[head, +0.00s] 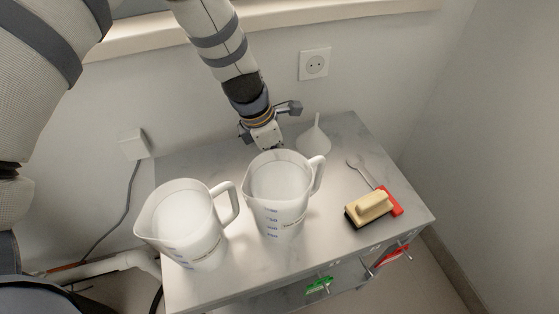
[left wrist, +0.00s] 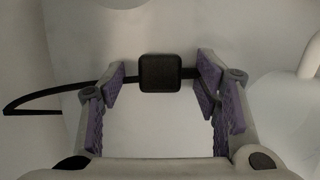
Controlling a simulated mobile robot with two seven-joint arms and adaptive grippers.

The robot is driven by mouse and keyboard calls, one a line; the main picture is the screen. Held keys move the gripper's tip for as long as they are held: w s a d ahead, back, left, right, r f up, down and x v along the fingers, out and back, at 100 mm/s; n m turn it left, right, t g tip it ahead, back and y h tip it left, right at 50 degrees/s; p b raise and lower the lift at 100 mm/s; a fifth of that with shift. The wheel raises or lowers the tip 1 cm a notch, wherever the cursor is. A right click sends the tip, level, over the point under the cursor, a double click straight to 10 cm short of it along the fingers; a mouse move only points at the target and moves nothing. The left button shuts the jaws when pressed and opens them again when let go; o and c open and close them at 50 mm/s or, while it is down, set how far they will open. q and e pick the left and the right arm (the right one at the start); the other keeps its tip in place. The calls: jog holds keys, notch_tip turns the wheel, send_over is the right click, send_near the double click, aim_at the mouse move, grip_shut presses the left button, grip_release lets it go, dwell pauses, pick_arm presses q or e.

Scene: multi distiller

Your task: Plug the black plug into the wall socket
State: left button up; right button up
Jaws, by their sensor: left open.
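The wall socket (head: 314,64) is a white square plate with a round recess on the back wall, above the table and right of my left arm. My left gripper (head: 268,146) points down at the back of the table, behind the right-hand measuring jug, which hides the area below its fingers. In the left wrist view my left gripper (left wrist: 160,82) is open. The black plug (left wrist: 160,72) shows as a dark rounded block in the gap between its purple-padded fingers. A black cable loops away to the left. I cannot tell whether the fingers touch the plug. My right gripper is not in view.
Two white measuring jugs (head: 184,222) and (head: 279,195) stand on the marble-topped table (head: 335,238). A white funnel (head: 314,138) stands right of the gripper. A brush (head: 369,208) and a red-handled tool (head: 389,199) lie at the right. A white wall box (head: 134,144) has a grey cable.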

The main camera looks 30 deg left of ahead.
pick_arm(q)
jog(key=shift+r, duration=0.1)
jog(key=c, duration=1.2)
jog(key=shift+o, duration=0.2)
jog(key=shift+r, duration=0.1)
notch_tip(320, 180, up, 18)
jog(key=p, duration=0.3)
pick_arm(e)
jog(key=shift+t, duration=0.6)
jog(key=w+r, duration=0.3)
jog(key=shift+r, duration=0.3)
